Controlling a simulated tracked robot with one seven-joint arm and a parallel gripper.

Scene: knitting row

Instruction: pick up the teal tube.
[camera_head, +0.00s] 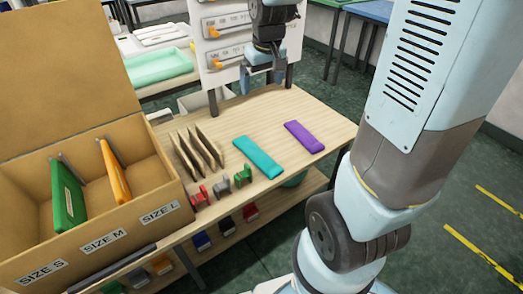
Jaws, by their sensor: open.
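The teal tube (258,155) lies flat on the wooden table, left of the purple tube (304,137). It is a long, flat-looking bar, tilted in the picture from upper left to lower right. My gripper (262,80) is above the back part of the table, in front of the white panel, and points down. Its fingers are apart with nothing seen between them. It is apart from the teal tube and appears higher in the picture. No part of the teal tube is hidden.
A cardboard box (150,222) with size labels and green and orange dividers stands at the left. Thin upright wooden slats (198,150) and small red, grey and green clips (221,188) stand left of the teal tube. A white panel (226,45) stands behind. The table's right front is clear.

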